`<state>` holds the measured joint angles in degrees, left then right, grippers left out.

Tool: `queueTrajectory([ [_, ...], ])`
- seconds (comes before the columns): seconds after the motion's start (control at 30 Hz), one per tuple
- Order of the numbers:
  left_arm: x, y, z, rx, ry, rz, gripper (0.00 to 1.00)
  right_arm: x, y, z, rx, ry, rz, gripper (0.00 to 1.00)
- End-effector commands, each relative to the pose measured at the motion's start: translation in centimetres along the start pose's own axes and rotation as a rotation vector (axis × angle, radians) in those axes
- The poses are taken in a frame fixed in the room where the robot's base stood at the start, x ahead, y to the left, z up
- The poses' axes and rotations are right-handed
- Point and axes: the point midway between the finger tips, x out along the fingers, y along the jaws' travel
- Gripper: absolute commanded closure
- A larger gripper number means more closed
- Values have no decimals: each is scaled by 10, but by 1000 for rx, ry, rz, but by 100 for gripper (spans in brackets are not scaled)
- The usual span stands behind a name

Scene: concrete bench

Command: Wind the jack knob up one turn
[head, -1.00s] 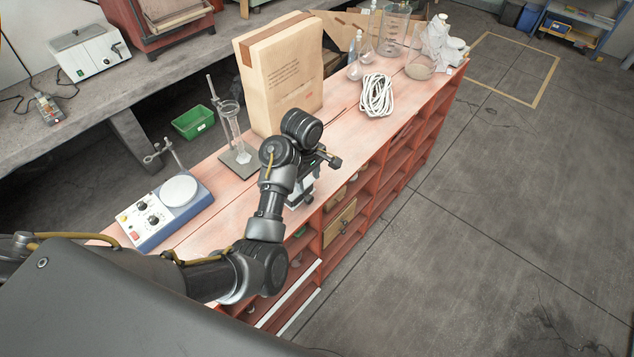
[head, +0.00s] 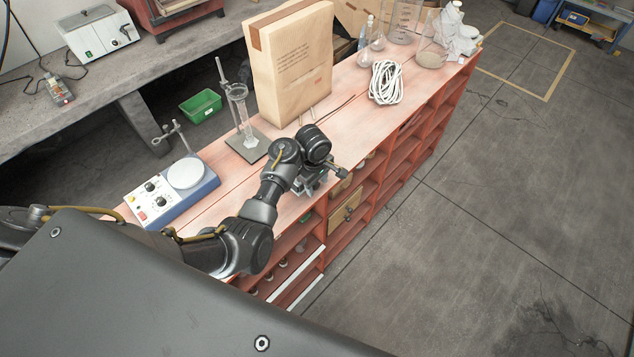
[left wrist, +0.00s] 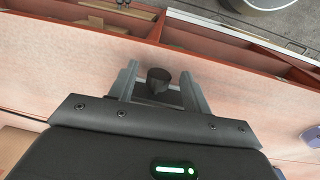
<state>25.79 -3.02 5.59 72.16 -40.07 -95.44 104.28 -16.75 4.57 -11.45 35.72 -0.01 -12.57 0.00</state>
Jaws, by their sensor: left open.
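The jack knob (left wrist: 158,80) shows in the left wrist view as a small dark knob between the fingers of my left gripper (left wrist: 160,70). The fingers stand apart on either side of it, with a visible gap on each side, so the gripper is open. In the head view my left gripper (head: 309,187) is low at the front edge of the red bench (head: 335,132). There my arm hides the knob and most or all of the jack. I cannot tell how high the jack stands. My right gripper is in neither view.
A blue stirrer (head: 172,192) and a stand with a glass cylinder (head: 246,140) are left of my gripper. A paper bag (head: 291,70) stands behind it. Coiled white cord (head: 386,82) and glassware (head: 432,55) are farther along. Open floor lies to the right.

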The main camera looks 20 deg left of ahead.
Motion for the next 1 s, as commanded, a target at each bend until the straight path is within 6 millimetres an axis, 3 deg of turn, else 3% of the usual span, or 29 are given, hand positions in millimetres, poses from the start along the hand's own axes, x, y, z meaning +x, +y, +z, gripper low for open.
queueTrajectory([
  [0.3, 3, 0, 0, -1, -1, 1, 51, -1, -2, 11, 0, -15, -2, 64],
  [0.67, 3, 0, 0, 0, 0, 1, 96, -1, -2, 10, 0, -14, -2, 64],
  [0.83, 3, 2, 1, 2, 1, -46, 96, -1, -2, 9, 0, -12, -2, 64],
  [1.0, 3, 5, 0, 3, 1, -209, 96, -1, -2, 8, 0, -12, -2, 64],
])
